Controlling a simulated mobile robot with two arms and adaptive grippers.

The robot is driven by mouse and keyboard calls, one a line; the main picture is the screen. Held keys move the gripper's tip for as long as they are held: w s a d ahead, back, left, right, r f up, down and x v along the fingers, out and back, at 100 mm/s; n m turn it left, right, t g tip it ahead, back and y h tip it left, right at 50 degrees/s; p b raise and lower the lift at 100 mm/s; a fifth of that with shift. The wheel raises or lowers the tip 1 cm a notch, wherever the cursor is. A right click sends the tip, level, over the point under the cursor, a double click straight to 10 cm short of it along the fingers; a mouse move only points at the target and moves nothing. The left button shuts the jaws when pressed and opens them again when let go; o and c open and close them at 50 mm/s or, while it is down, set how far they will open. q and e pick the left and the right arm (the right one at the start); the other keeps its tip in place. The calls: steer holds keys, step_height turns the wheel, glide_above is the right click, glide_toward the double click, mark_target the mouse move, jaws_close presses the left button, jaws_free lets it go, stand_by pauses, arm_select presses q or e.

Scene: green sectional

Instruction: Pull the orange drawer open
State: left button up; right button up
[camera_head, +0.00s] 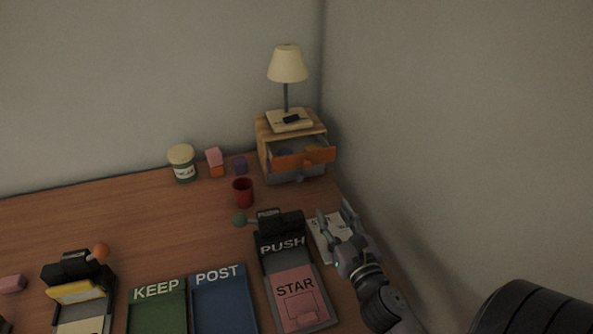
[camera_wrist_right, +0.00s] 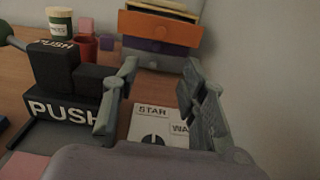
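The small wooden drawer cabinet (camera_head: 262,140) stands at the back right of the desk. Its orange drawer (camera_head: 290,161) stands out from the cabinet, and its inside shows from above. In the right wrist view the orange drawer front (camera_wrist_right: 158,28) is ahead of my gripper, with a purple drawer front (camera_wrist_right: 150,47) below it. My right gripper (camera_head: 334,208) is open and empty, in front of the cabinet and apart from the drawer. Its two fingers (camera_wrist_right: 160,66) are spread in the wrist view. My left gripper is not in view.
A lamp (camera_head: 287,66) stands on the cabinet. A red cup (camera_head: 243,192), jar (camera_head: 183,164) and small blocks (camera_head: 215,161) stand left of it. The PUSH stamp device (camera_head: 282,226) is left of my gripper. A white card (camera_wrist_right: 152,124) lies under it. The wall is close on the right.

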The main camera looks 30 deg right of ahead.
mark_target(308, 167)
steer(key=shift+w, duration=0.2)
steer(key=p+x, duration=0.2)
steer(key=x, duration=1.5)
steer(key=shift+d, duration=0.15)
steer(key=shift+f, duration=0.1)
jaws_close()
